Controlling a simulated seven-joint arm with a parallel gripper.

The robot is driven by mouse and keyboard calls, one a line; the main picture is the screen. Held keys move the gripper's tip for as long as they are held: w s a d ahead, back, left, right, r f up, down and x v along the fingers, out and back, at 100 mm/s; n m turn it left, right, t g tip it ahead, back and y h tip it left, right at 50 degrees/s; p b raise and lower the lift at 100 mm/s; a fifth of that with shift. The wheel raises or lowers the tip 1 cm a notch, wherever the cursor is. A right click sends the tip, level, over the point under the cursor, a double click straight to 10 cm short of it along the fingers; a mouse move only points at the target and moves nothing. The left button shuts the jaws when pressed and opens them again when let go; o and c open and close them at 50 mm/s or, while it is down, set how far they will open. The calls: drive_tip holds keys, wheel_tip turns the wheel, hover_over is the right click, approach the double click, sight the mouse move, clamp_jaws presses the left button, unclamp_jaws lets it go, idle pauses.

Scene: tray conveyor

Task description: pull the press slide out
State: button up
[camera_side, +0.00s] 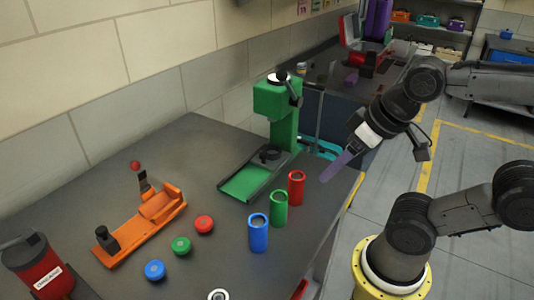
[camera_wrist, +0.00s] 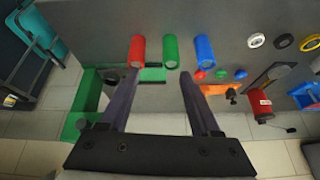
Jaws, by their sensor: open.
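The green press (camera_side: 277,108) stands upright at the back edge of the table, with a dark lever at its top. Its slide (camera_side: 245,183) is a green plate between dark rails, reaching forward from the press base. A dark round part (camera_side: 270,154) sits at the press end of the slide. My gripper (camera_side: 335,168) is open and empty, apart from the slide, to its right above the table edge. In the wrist view, my two purple fingers (camera_wrist: 160,74) are spread, with part of the green slide (camera_wrist: 152,75) showing between them.
Red (camera_side: 296,187), green (camera_side: 279,208) and blue (camera_side: 258,232) cylinders stand beside the slide. Red (camera_side: 204,224), green (camera_side: 181,245) and blue (camera_side: 155,270) caps lie near an orange fixture (camera_side: 140,226). A red canister (camera_side: 38,265) stands at front left.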

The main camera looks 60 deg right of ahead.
drive_tip(key=w+d+r+m+h, duration=0.1)
drive_tip(key=w+d+r+m, duration=0.1)
drive_tip(key=w+r+m, duration=0.3)
drive_tip(key=m+g+h, duration=0.3)
drive_tip(key=m+g, duration=0.1)
drive_tip(key=m, duration=0.3)
hover_over(263, 154)
drive_tip(key=s+a, duration=0.2)
drive_tip(key=a, duration=0.3)
wheel_tip(263, 154, down, 7)
drive_tip(key=x, duration=1.3)
drive_tip(key=shift+s+f, duration=0.1)
clamp_jaws()
